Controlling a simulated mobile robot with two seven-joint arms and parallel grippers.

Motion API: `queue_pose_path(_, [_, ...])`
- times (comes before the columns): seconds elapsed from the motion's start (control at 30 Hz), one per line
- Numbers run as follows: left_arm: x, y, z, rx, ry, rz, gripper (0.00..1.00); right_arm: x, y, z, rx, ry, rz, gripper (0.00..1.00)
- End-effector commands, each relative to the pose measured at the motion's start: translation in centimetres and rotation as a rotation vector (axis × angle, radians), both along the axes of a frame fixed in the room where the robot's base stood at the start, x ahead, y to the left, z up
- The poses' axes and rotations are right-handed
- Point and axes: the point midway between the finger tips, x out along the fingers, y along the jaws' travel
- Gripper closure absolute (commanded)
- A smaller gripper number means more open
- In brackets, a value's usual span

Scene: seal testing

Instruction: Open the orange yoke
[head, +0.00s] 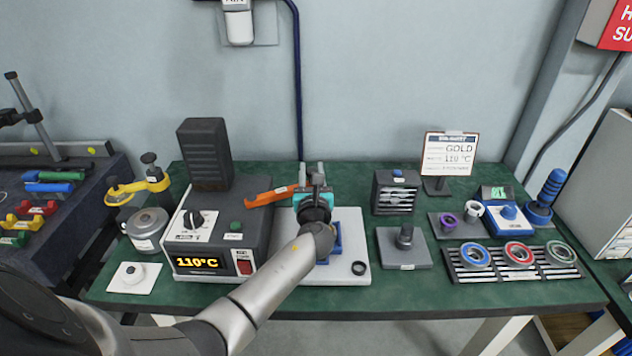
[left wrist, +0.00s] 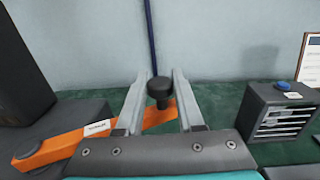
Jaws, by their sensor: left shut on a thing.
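The orange yoke (head: 265,197) is a flat bar reaching from the right side of the heater box toward my left gripper (head: 311,172). In the left wrist view the orange yoke (left wrist: 60,147) runs from lower left to between the fingers, with a label on it. A black knob (left wrist: 159,90) stands at its right end between the fingertips. My left gripper (left wrist: 158,98) is shut on the yoke at this knob end. The arm and wrist hide what lies under the yoke on the white base plate (head: 352,230). My right gripper is not in view.
The heater box (head: 225,225) reads 110°C. A yellow yoke (head: 125,190) and a round pot (head: 147,228) stand left. A drawer unit (head: 395,193) and a grey block with a post (head: 404,250) stand right. The front right of the green table (head: 430,292) is clear.

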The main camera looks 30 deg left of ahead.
Motion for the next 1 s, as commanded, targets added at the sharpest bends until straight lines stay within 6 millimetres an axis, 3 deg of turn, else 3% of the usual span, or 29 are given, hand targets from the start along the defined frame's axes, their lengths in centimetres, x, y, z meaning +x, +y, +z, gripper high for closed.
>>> queue_pose_path(0.2, [1.6,2.6,-0.3,-0.001,-0.004,0.203,1.0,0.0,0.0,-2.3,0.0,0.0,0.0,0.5])
queue_pose_path(0.5, [2.4,5.9,-0.3,0.0,-0.003,0.432,1.0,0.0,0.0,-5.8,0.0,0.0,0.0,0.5])
queue_pose_path(0.73, [2.5,7.5,-0.2,0.001,-0.003,0.536,1.0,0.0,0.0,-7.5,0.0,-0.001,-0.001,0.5])
queue_pose_path(1.0, [2.4,8.3,0.0,0.002,-0.001,0.586,1.0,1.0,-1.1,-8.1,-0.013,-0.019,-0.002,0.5])
